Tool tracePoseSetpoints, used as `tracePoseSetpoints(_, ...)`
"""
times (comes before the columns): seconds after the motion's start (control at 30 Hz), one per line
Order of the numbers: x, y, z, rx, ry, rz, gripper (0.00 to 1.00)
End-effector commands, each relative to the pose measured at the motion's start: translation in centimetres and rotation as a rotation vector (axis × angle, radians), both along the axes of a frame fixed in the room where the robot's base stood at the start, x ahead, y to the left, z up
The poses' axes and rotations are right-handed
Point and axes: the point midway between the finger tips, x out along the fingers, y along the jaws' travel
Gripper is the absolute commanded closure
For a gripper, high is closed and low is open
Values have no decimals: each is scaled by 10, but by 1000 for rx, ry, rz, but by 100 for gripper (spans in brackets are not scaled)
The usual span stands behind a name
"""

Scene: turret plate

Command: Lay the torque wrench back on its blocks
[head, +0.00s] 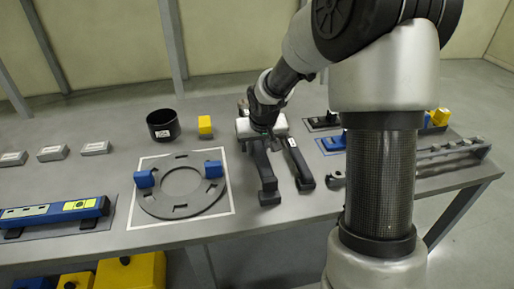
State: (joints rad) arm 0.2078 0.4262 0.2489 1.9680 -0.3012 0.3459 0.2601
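My gripper (287,192) is over the middle of the bench, just right of the flat slotted ring. Its two dark fingers stand apart, and I see nothing between them. I cannot clearly pick out the torque wrench. A long grey metal piece (448,157) lies along the right side of the bench, partly hidden behind my arm. I cannot tell whether it is the wrench, its blocks or a rack.
The grey slotted ring (181,207) lies inside a white outline, with blue blocks (213,169) on it. A black cup (163,125) and yellow block (205,126) stand behind. A blue level (55,212) lies left. Yellow bins (130,272) sit below the bench.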

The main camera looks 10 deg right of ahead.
Motion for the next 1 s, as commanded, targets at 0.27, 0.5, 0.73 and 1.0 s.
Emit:
tracePoseSetpoints(0.27, 2, 0, -1, 0, -8, 0, 100)
tracePoseSetpoints(0.5, 2, 0, -7, 0, -8, 1, 100)
tracePoseSetpoints(0.73, 2, 0, -8, 0, -8, 1, 100)
tracePoseSetpoints(1.0, 2, 0, -8, 0, -8, 0, 100)
